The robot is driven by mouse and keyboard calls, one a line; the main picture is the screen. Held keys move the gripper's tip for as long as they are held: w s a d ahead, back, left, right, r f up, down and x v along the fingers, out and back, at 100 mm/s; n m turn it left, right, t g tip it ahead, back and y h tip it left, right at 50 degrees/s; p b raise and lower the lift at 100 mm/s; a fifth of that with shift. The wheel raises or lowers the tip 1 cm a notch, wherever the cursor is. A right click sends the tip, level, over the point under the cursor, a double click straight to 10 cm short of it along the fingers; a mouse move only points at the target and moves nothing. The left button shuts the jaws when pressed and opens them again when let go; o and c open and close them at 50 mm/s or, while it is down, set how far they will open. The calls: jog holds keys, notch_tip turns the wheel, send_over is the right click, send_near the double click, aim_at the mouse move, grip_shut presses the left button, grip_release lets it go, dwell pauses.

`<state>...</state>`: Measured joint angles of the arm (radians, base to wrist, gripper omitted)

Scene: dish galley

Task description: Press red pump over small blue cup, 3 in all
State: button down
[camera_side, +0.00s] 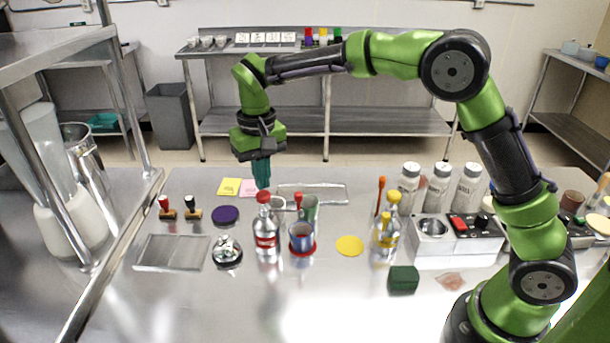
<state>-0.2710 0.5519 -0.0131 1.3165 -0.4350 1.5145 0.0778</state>
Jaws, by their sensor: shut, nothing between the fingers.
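The red pump bottle (267,240) stands upright near the middle of the table, clear with a red label band and a red pump head (263,197). The small blue cup (302,239) stands upright just right of it on a red disc (302,251). My gripper (263,186) points down with its teal fingers shut and empty. Its tips are right at the red pump head in the picture; I cannot tell whether they touch it. The inside of the cup is too small to read.
A bell (227,252) and a metal tray (172,252) lie left. A yellow pump bottle (386,240), yellow disc (349,246) and green block (403,280) are right. The front middle is clear.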

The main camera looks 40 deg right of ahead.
aim_at(263, 193)
dwell(0.5)
jog(key=shift+f, duration=1.5)
jog(key=shift+r, duration=1.5)
jog(key=shift+f, duration=0.1)
jog(key=shift+f, duration=1.45)
jog(key=shift+r, duration=1.55)
